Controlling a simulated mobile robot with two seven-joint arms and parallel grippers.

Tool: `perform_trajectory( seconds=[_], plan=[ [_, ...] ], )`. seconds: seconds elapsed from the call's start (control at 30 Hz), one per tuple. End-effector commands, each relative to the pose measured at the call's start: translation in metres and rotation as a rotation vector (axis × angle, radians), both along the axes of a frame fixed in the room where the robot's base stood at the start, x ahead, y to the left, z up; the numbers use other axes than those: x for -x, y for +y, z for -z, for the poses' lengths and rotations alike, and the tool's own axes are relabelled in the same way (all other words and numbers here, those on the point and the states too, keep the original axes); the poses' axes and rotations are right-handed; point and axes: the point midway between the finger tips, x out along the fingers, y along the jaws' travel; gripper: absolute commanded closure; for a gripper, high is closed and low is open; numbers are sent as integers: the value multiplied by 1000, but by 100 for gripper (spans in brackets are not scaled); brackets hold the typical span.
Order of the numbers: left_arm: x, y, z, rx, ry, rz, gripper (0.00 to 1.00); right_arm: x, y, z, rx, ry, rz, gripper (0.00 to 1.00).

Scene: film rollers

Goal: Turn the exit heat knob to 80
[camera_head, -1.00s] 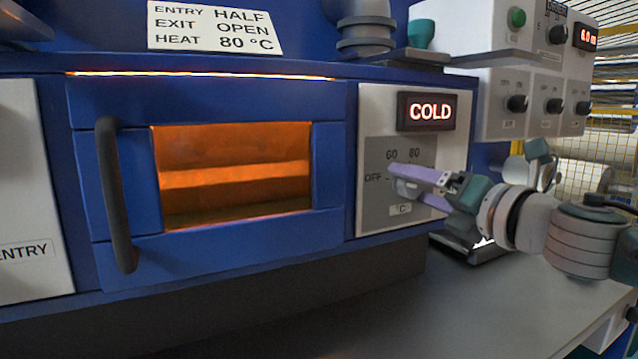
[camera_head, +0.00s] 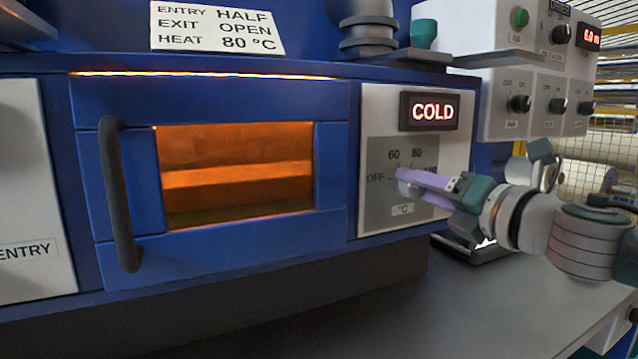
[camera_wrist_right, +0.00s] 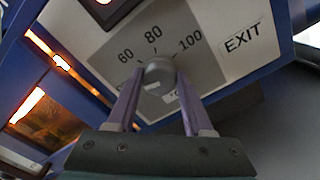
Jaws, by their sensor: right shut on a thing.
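The exit heat knob (camera_wrist_right: 158,76) is a grey round knob on a grey dial plate (camera_wrist_right: 190,60) marked 60, 80 and 100; the white panel beside it reads EXIT. In the head view the dial plate (camera_head: 377,212) also shows OFF at its left. My right gripper (camera_head: 402,181) is at the knob; in the right wrist view its two purple fingers (camera_wrist_right: 157,88) are on either side of the knob, shut on it. The knob's pointer cannot be made out. The display (camera_head: 431,111) above the dial reads COLD. My left gripper is not in view.
A sign (camera_head: 217,28) reads entry half, exit open, heat 80 °C. Left of the dial panel is a blue oven door (camera_head: 230,225) with a dark handle (camera_head: 120,195) and an orange-lit window. A control box (camera_head: 535,100) with several knobs stands at the right. The grey counter below is mostly clear.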

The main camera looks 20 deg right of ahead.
Motion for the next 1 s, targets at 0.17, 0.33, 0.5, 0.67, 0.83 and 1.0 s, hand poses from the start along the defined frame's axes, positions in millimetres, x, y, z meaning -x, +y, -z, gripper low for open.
perform_trajectory(
  seconds=[0.17, 0.33, 0.5, 0.67, 0.83, 1.0],
  plan=[
    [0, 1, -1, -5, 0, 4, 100, 0, -1, 0, -40, 4, 2, 100],
    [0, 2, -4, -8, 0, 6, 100, 0, 0, 0, -130, 10, 1, 100],
    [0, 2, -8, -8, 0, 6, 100, 0, -1, -1, -268, 21, 2, 100],
    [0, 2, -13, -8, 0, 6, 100, 0, -1, -1, -419, 33, 3, 100],
    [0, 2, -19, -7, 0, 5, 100, 0, -1, -1, -580, 45, 2, 100],
    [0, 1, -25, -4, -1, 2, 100, 0, -1, -1, -743, 58, 2, 100]
  ],
)
